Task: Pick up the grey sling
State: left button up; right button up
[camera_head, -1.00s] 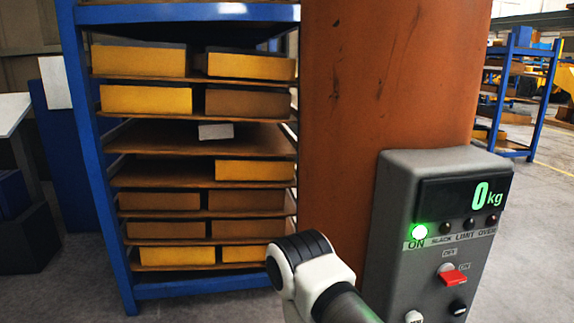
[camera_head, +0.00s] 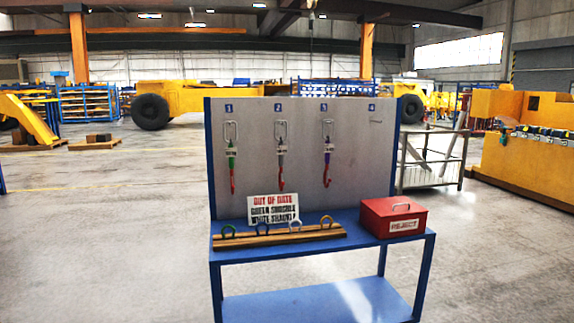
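A blue-framed stand has a grey back panel (camera_head: 250,180) with hanging places numbered 1 to 4. The sling at place 2 (camera_head: 281,150) looks grey, with a pale tag and a red hook at its lower end. A green sling (camera_head: 231,160) hangs at place 1 and a purple sling (camera_head: 327,157) at place 3, both with red hooks. Place 4 shows no sling. The slings are small here, so their fine detail is hard to tell. Neither of my grippers is in view.
The stand's blue bench (camera_head: 345,244) carries a wooden block (camera_head: 285,238) with several coloured shackles, an "OUT OF DATE" sign (camera_head: 272,208) and a red "REJECT" box (camera_head: 393,217). A railing (camera_head: 432,160) stands behind right. The floor (camera_head: 110,240) is clear at left and front.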

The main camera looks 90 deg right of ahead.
aim_at(281, 149)
jog(key=z, duration=0.45)
jog(key=i+l+z, duration=0.1)
jog(key=z, duration=0.85)
jog(key=i+z, duration=0.15)
jog(key=z, duration=0.8)
jog(key=i+j+z, duration=0.1)
jog(key=z, duration=0.4)
jog(key=i+u, duration=0.3)
jog(key=i, duration=1.15)
